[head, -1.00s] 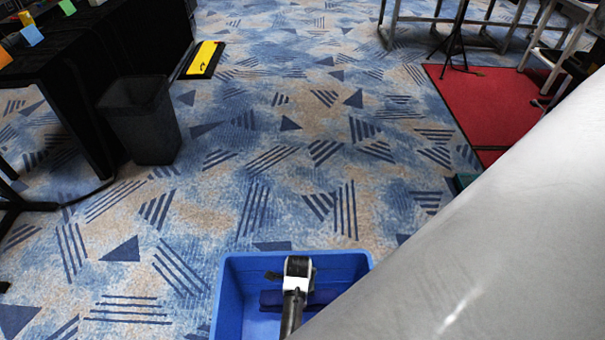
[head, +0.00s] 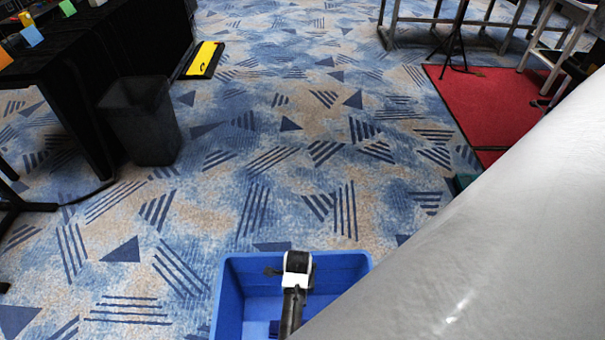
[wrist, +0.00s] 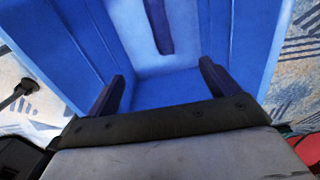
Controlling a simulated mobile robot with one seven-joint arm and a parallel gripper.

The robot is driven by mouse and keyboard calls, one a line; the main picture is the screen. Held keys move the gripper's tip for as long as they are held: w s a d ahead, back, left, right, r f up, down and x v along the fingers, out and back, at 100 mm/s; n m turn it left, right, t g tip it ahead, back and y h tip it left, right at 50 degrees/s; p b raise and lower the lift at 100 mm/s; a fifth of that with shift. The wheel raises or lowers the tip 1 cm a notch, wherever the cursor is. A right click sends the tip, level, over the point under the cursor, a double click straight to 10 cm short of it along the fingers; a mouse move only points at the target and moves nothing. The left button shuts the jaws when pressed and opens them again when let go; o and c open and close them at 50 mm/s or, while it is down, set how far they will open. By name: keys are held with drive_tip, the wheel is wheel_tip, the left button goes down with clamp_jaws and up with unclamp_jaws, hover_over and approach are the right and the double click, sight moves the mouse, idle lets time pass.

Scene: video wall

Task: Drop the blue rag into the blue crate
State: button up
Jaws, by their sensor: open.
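The blue crate (head: 232,290) stands on the carpet at the bottom middle of the head view. Its blue inner walls fill much of the wrist view (wrist: 75,45). My gripper (head: 285,270) is over the crate. In the wrist view its two dark fingers stand wide apart with nothing between them (wrist: 161,70). The blue rag (wrist: 158,25) lies as a narrow dark blue strip on the crate's floor, beyond the fingertips. In the head view only a small dark piece of the rag (head: 273,328) shows; my arm hides the rest.
A black bin (head: 142,120) stands at the left beside a black-covered table (head: 75,85). A yellow and black item (head: 204,59) lies on the floor behind. A red mat (head: 490,100) is at the right. The patterned carpet between is clear.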

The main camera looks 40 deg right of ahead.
wheel_tip(320, 180, up, 11)
drive_tip(key=shift+f+p, duration=0.15)
drive_tip(key=shift+p, duration=0.2)
